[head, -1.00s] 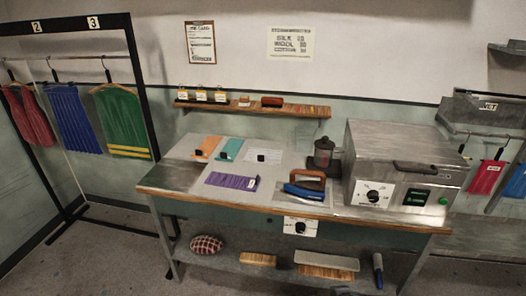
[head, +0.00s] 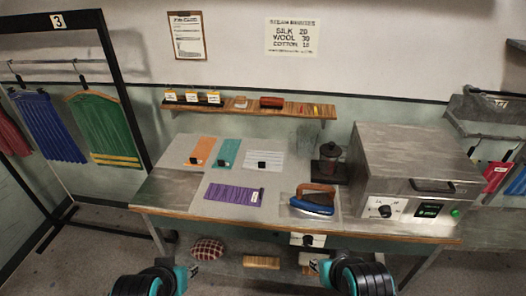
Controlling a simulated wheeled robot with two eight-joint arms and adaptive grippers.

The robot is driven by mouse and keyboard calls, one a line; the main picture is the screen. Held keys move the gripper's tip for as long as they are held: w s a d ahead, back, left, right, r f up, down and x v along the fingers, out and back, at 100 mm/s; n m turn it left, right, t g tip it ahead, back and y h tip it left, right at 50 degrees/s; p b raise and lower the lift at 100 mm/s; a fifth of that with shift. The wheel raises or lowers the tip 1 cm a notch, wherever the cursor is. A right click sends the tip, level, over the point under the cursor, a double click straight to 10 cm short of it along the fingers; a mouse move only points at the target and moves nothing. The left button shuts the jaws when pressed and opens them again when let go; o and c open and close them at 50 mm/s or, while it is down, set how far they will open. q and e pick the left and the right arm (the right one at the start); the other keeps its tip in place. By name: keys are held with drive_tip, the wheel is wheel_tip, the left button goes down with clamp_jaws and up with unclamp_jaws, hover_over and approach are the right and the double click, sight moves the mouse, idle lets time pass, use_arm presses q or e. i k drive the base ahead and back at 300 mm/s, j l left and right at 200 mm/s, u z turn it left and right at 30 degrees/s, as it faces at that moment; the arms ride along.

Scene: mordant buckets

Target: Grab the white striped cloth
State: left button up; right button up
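A pale white-grey cloth (head: 264,151) lies flat at the back of the table, right of the teal cloth. A small black clip or block sits on its lower part. My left gripper (head: 193,271) is low in front of the table, at the bottom of the view. My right gripper (head: 315,267) is also low in front of the table, further right. Both are well apart from the cloth, and their fingers are too small to tell open from shut.
An orange cloth (head: 201,150), a teal cloth (head: 228,152) and a purple cloth (head: 232,195) lie nearby on the table (head: 165,190). A blue iron (head: 312,204), a dark pot (head: 329,165) and a large metal box (head: 410,158) stand to the right. A shelf (head: 285,109) hangs behind.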

sight(270, 161)
drive_tip(key=i+j+z, duration=0.2)
drive_tip(key=i+j, duration=0.35)
drive_tip(key=i, duration=0.2)
drive_tip(key=i+j+z, duration=0.15)
drive_tip(key=i+j, duration=0.45)
drive_tip(key=i+j+z, duration=0.1)
drive_tip(key=i, duration=0.3)
